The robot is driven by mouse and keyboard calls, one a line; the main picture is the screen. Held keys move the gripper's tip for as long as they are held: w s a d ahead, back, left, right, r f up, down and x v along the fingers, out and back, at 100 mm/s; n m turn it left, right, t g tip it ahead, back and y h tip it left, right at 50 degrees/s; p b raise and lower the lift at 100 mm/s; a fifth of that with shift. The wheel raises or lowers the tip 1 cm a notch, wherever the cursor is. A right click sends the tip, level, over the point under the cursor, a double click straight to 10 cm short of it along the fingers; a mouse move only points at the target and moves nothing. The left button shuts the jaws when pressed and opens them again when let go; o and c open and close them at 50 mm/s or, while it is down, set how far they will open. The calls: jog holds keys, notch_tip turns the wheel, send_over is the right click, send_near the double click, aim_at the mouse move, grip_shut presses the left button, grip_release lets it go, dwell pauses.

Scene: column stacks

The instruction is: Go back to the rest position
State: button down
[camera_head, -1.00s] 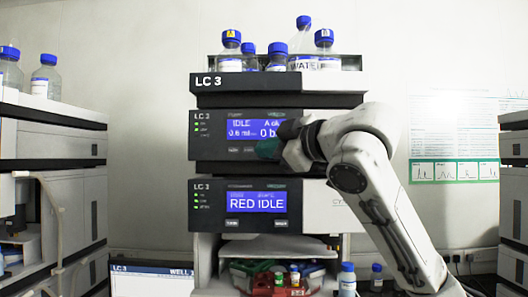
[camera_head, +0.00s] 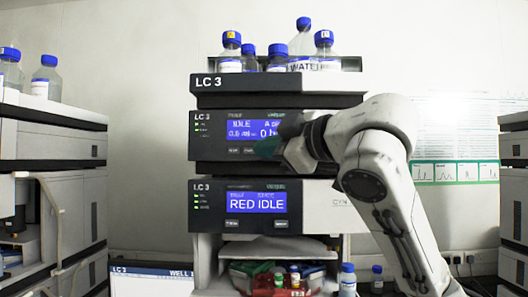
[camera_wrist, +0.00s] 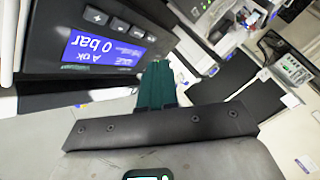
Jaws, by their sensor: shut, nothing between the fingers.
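My gripper (camera_head: 266,149) is in front of the upper module of the LC 3 stack (camera_head: 215,136) in the head view, beside its blue display. Its dark green fingers are together with nothing between them. In the wrist view the fingers (camera_wrist: 156,84) lie close side by side, and the module's display (camera_wrist: 104,50) appears upside down to their left. My arm is raised and bent, reaching in from the lower right. Whether the fingers touch the panel I cannot tell.
Several blue-capped bottles (camera_head: 302,50) stand on top of the stack. An open bay with a colourful vial carousel (camera_head: 275,275) is below. More stacks stand at the left (camera_head: 60,150) and right edge (camera_head: 513,150). A small blue-capped bottle (camera_head: 347,280) stands by the bay.

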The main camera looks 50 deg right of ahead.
dwell(0.5)
jog(key=w+a+f+m+g+y, duration=0.1)
jog(key=w+a+f+m+g, duration=0.2)
jog(key=f, duration=1.3)
jog(key=w+f+m+g+y, duration=0.1)
jog(key=w+f+m, duration=0.25)
jog(key=f, duration=1.25)
jog(key=s+a+f+m+g, duration=0.1)
jog(key=s+a+f+g, duration=0.2)
jog(key=f, duration=0.7)
jog(key=s+a+f+m+g, duration=0.1)
jog(key=s+a+f+m, duration=0.2)
jog(key=f, duration=0.6)
jog(key=s+a+f+g, duration=0.2)
jog(key=s+f+g, duration=0.2)
jog(key=s+f, duration=0.6)
jog(key=s+a+f+n+g, duration=0.1)
jog(key=s+a+f+g, duration=0.2)
jog(key=s+f, duration=0.7)
jog(key=s+g, duration=0.1)
jog(key=s, duration=0.4)
jog(key=shift+w, duration=0.1)
